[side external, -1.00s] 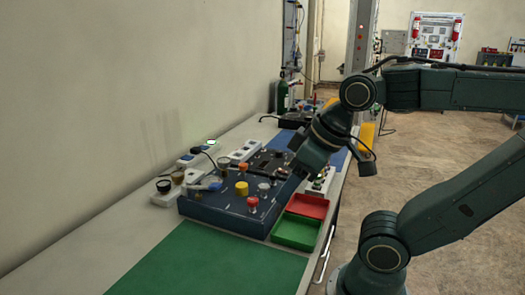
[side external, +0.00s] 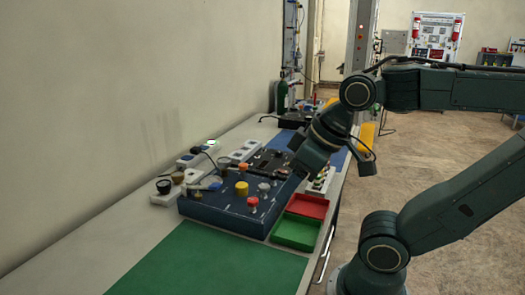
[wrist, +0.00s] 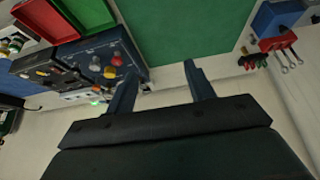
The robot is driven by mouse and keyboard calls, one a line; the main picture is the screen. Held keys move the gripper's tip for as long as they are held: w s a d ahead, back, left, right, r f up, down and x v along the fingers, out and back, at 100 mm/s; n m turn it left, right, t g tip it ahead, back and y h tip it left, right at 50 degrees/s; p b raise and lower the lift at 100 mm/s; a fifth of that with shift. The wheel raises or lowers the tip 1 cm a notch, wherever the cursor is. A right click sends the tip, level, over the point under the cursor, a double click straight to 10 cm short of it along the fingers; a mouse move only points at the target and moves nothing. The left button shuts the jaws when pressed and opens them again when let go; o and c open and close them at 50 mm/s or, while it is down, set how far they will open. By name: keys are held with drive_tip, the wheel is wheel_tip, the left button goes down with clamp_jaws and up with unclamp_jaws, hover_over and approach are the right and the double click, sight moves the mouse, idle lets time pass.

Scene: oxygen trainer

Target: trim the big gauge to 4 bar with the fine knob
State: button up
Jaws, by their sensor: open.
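The dark blue console (side external: 225,209) on the bench carries a yellow knob (side external: 242,188), an orange-red knob (side external: 253,203) and small grey knobs (side external: 264,187). I cannot tell which knob is the fine one. Round dark-topped fittings (side external: 163,187) stand at its left rear; no gauge face or needle is readable. The console also shows at upper left in the wrist view (wrist: 128,54). My gripper (wrist: 160,71) is open and empty, its two fingers apart over bare bench beside the console in that view. In the side view my wrist hangs over the console's right rear and the fingertips are unclear.
A red tray (side external: 307,206) and a green tray (side external: 296,233) sit right of the console. A green mat (side external: 210,265) lies clear in front. The wrist view shows hanging tools (wrist: 285,60) at upper right.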

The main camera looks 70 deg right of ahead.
drive_tip(key=shift+w, duration=0.1)
drive_tip(key=m+g, duration=0.6)
drive_tip(key=m, duration=0.6)
hover_over(264, 186)
wheel_tip(264, 186, down, 3)
drive_tip(key=shift+d, duration=0.1)
drive_tip(key=shift+f, duration=0.1)
wheel_tip(264, 186, down, 14)
drive_tip(key=shift+r, duration=0.25)
drive_tip(key=c, duration=1)
